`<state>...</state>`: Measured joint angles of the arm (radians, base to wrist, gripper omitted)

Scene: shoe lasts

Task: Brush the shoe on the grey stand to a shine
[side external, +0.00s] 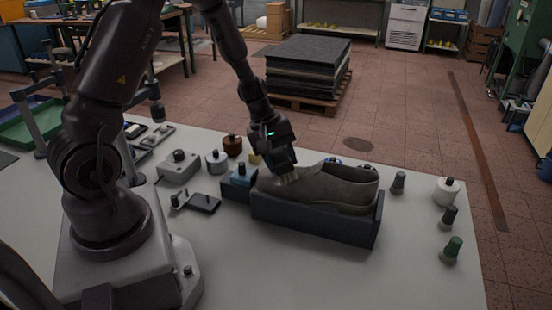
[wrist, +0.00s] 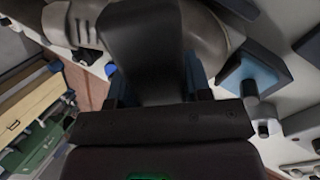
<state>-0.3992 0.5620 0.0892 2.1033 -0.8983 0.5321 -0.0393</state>
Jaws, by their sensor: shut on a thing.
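A dull grey-brown shoe (side external: 340,186) lies on the dark blue-grey stand (side external: 312,222), its toe end toward the left. My gripper (side external: 281,160) is over the toe end.
A blue block with a dark knob (side external: 240,182) stands close to the stand's left end. Knobbed containers and a grey box (side external: 179,166) are farther left. A white jar (side external: 446,191) and a green-topped bottle (side external: 453,250) stand at right. The table front (side external: 330,280) is clear.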

